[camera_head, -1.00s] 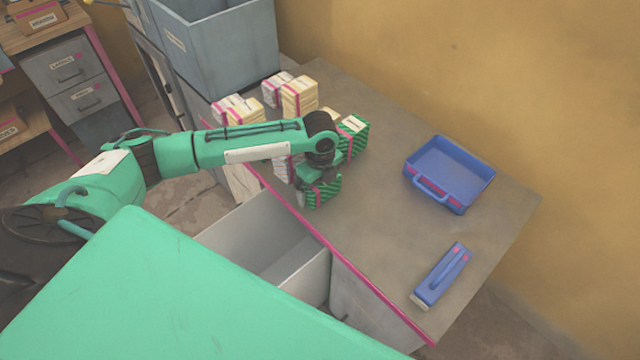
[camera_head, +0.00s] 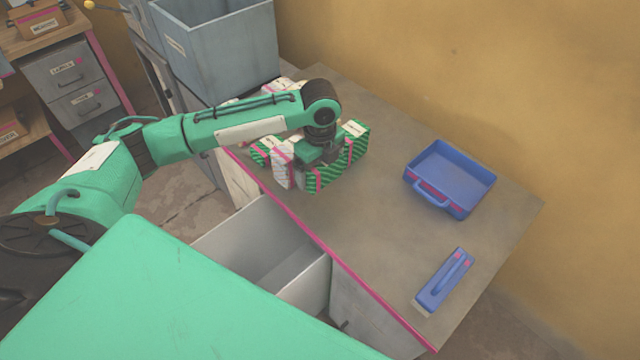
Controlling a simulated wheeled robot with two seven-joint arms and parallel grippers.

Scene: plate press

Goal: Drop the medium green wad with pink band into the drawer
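A green striped wad with a pink band (camera_head: 324,181) is at the front of the group of wads, near the table's pink front edge. My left gripper (camera_head: 318,158) is directly over it, pointing down. Its fingertips are hidden, so I cannot tell whether they hold the wad. Another green wad with a pink band (camera_head: 358,143) is just behind to the right, and part of a third green wad (camera_head: 262,149) shows to the left. The open grey drawer (camera_head: 312,284) is below the front edge; its visible inside looks empty. My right gripper is not in view.
White wads with pink bands (camera_head: 281,167) stand left of the gripper, partly hidden by my arm. A blue tray (camera_head: 462,174) and a blue handled tool (camera_head: 444,281) lie to the right. A grey bin (camera_head: 225,55) stands at the back left. The middle of the table (camera_head: 390,235) is clear.

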